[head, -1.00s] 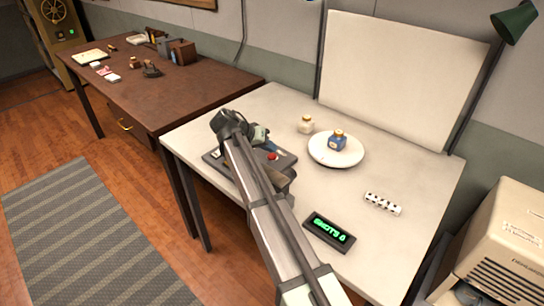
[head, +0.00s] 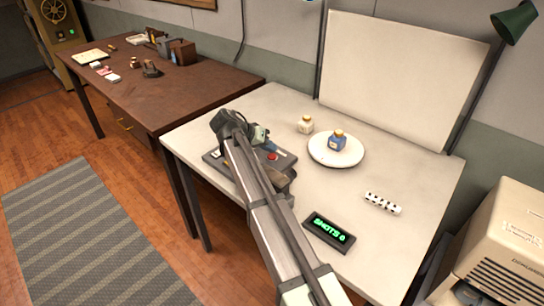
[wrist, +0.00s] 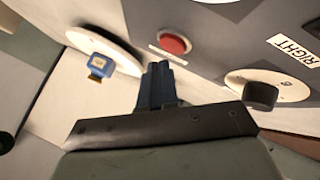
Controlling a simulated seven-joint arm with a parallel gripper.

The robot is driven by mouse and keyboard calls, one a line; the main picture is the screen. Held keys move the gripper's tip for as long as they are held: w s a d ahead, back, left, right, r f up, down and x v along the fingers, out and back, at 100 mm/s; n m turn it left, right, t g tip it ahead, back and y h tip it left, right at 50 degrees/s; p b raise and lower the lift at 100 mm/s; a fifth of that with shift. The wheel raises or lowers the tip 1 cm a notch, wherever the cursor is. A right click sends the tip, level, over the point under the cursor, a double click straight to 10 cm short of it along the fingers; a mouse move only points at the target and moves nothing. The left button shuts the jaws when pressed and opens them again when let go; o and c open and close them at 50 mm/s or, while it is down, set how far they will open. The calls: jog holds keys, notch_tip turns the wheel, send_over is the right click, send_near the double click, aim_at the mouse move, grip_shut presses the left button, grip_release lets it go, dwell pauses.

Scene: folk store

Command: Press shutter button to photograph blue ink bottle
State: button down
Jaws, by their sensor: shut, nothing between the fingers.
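The blue ink bottle (head: 337,142) with a gold cap stands on a round white plate (head: 350,158) on the pale table; it also shows in the wrist view (wrist: 98,66). A red button (head: 272,156) sits on a grey control panel (head: 287,163). In the wrist view the red button (wrist: 174,44) lies just beyond my gripper's fingertips. My gripper (wrist: 157,68) is shut and empty, its dark blue fingers together. A small gap seems to separate the fingertips from the button; contact cannot be told. In the head view my arm covers part of the panel.
A black knob (wrist: 262,94) and a "RIGHT" label (wrist: 297,45) are on the panel. A white bottle (head: 305,125), a spotted strip (head: 382,203) and a "SHOTS" display (head: 330,231) are on the table. A white backdrop (head: 400,80) stands behind.

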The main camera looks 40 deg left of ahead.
aim_at(270, 156)
jog(key=shift+f, duration=0.2)
dwell(0.4)
jog(key=shift+f, duration=0.25)
jog(key=shift+f, duration=0.45)
dwell(0.8)
jog(key=shift+r, duration=0.9)
jog(key=shift+r, duration=2.5)
